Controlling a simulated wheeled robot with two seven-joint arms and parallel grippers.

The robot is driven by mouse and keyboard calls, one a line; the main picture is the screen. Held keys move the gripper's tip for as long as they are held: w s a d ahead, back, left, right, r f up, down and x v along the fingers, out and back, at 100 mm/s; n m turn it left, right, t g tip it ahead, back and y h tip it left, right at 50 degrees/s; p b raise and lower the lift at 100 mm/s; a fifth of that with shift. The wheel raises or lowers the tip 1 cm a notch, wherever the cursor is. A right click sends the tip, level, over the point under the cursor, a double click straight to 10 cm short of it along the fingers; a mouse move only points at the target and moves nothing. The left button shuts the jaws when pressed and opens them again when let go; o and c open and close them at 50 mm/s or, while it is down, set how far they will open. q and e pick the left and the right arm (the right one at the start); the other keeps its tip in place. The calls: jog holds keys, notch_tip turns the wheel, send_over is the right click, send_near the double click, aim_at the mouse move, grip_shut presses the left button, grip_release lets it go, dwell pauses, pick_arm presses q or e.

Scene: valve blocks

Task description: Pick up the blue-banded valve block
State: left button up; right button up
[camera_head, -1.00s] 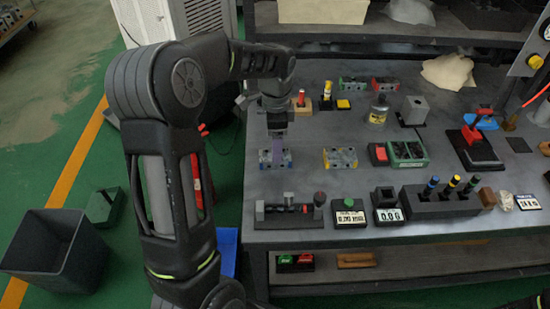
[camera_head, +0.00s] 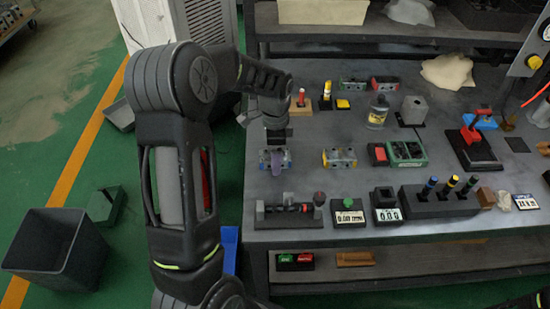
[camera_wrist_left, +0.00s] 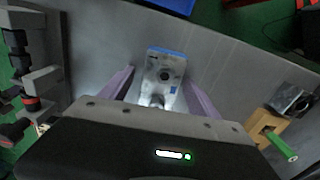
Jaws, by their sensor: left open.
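The blue-banded valve block (camera_head: 265,161) is a small grey block on the left part of the table. In the left wrist view the block (camera_wrist_left: 165,73) shows a blue band along its far edge and a dark round port on top. My left gripper (camera_head: 277,153) is over the block, pointing down. In the left wrist view its purple fingers (camera_wrist_left: 158,80) are open, one on each side of the block, with gaps between. I cannot tell the exact fingertip height. The gripper partly hides the block in the head view. My right gripper is not in view.
A similar valve block with yellow parts (camera_head: 340,157) sits to the right. A black fixture with a bar (camera_head: 290,212) lies in front. Pegs on a wooden stand (camera_head: 300,105) are behind. The table's left edge is close. Bare table (camera_head: 307,150) lies between the two valve blocks.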

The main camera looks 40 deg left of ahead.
pick_arm(q)
jog(key=shift+c, duration=0.3)
grip_shut()
dwell(0.4)
